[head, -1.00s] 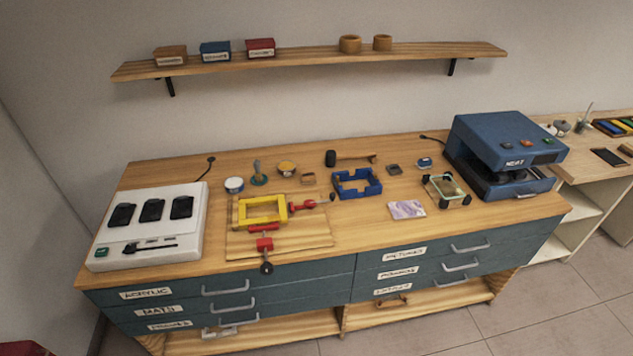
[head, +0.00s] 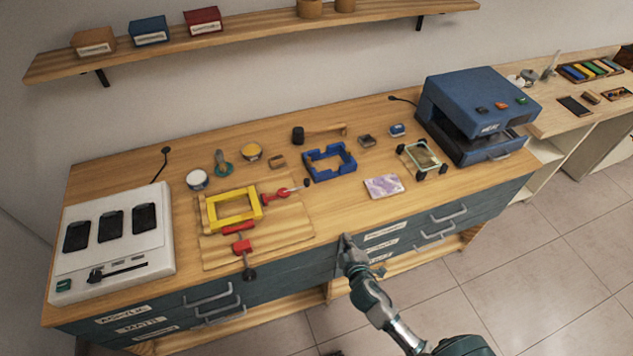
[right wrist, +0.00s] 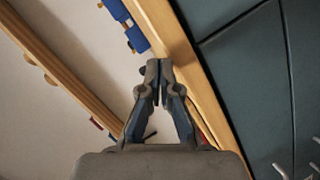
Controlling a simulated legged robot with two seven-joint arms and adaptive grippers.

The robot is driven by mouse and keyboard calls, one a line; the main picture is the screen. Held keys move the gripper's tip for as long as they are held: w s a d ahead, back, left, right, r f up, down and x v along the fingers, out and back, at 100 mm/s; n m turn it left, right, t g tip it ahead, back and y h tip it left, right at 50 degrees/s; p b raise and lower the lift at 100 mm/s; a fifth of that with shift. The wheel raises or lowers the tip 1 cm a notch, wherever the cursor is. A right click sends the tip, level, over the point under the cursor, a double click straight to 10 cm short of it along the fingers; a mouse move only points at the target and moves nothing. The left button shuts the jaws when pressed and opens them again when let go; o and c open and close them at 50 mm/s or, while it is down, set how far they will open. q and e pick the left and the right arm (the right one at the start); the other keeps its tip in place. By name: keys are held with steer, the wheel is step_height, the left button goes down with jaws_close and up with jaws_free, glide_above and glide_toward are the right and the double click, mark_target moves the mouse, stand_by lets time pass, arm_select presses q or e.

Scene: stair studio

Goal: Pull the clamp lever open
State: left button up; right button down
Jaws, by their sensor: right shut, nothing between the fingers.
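Two red clamps are on a wooden board (head: 290,228) on the bench, beside a yellow frame (head: 234,208). The front red clamp (head: 242,246) has a lever with a dark knob (head: 249,274) that reaches to the bench's front edge. The other red clamp (head: 282,194) lies right of the frame, its lever with a dark tip pointing right. My right gripper (head: 346,240) is in front of the bench edge, right of both clamps and apart from them. In the right wrist view its fingers (right wrist: 159,75) are together and empty. My left gripper is not in view.
A blue frame (head: 329,162) and a patterned card (head: 384,186) lie on the bench. A blue press (head: 478,115) stands at right, a white device (head: 115,240) at left. The teal drawers (head: 420,225) have protruding handles. A shelf (head: 250,31) hangs above.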

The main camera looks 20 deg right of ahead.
mark_target(309, 184)
steer(key=w+r+n+t+y, duration=0.1)
steer(key=w+n+t, duration=0.1)
steer(key=w+n, duration=0.1)
steer(key=shift+r+n+y, duration=0.3)
steer(key=shift+r+y, duration=0.1)
steer(key=w+a+n+y, duration=0.1)
steer(key=w+a+r+n+y, duration=0.1)
steer(key=n, duration=0.1)
steer(key=w+a+n+t+y, duration=0.1)
steer(key=n, duration=0.1)
steer(key=shift+a+r, duration=0.2)
steer(key=shift+r, duration=0.2)
steer(key=shift+w+a, duration=0.1)
steer(key=shift+w, duration=0.25)
steer(key=w, duration=0.4)
steer(key=w+a, duration=0.1)
steer(key=w, duration=0.7)
steer(key=shift+a+f, duration=0.2)
steer(key=shift+f, duration=0.1)
steer(key=shift+w+a, duration=0.2)
steer(key=shift+w, duration=0.3)
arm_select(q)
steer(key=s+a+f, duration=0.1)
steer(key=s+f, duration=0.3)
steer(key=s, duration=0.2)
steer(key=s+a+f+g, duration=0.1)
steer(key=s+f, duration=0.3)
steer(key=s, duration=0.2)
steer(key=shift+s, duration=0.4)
